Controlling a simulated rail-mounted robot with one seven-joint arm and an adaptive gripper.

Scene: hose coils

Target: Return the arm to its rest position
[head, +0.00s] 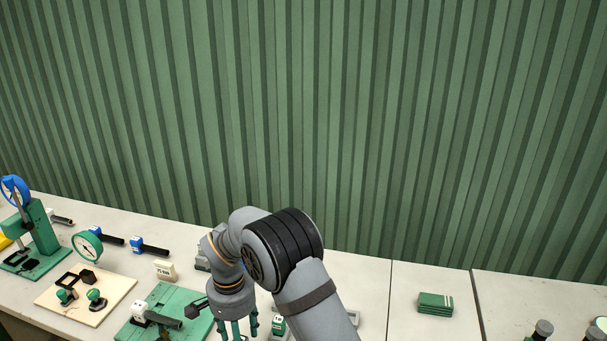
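My grey arm with its black joint rises from the bottom of the head view and bends down over the bench. My gripper (236,332) hangs from it, pointing down, with teal fingers. The fingertips run to the bottom edge of the picture, so I cannot tell how far apart they are or whether anything is between them. The gripper is just right of a green board (172,299) that carries a white and dark fitting (152,315). Parts of the bench behind the arm are hidden.
The light bench (390,300) runs along a green corrugated wall. Left are a green press with a blue wheel (42,236), a round gauge (87,247), a wooden board (60,298) and black tools (150,248). A green stack (435,303) lies right, with clear bench around it.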

